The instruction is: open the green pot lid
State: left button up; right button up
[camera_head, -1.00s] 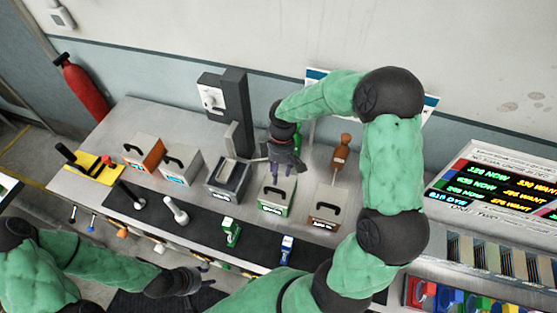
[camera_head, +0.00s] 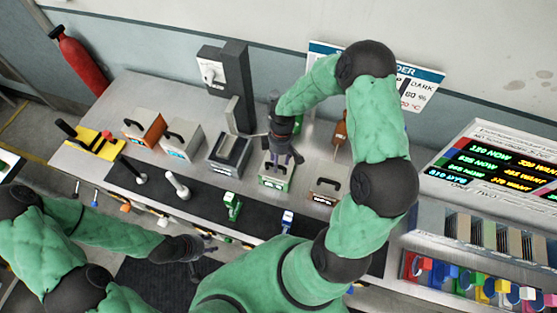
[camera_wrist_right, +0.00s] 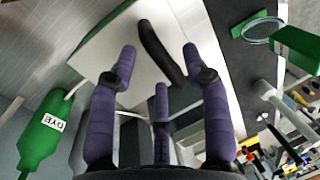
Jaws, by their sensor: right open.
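The green pot (camera_head: 276,184) is a box with a green front and a pale lid with a dark arched handle. It stands in the row of pots on the bench, and its lid is on. My right gripper (camera_head: 284,160) is over the pot, partly covering the lid. In the right wrist view my right gripper (camera_wrist_right: 160,62) is open, its purple fingers spread around the black lid handle (camera_wrist_right: 160,52), which lies between the tips. I cannot tell if they touch it. My left gripper (camera_head: 208,248) is low at the bench's front, too small to read.
An orange pot (camera_head: 143,130), a pale blue-labelled pot (camera_head: 181,140) and a dark pot (camera_head: 229,154) stand left of the green one. A brown pot (camera_head: 323,192) is close on the right. A green dye bottle (camera_wrist_right: 42,135) stands beside the green pot.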

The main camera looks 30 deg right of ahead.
jog(key=shift+f, duration=0.2)
grip_shut()
pick_arm(q)
jog(key=shift+r, duration=0.1)
pick_arm(e)
jog(key=shift+r, duration=0.1)
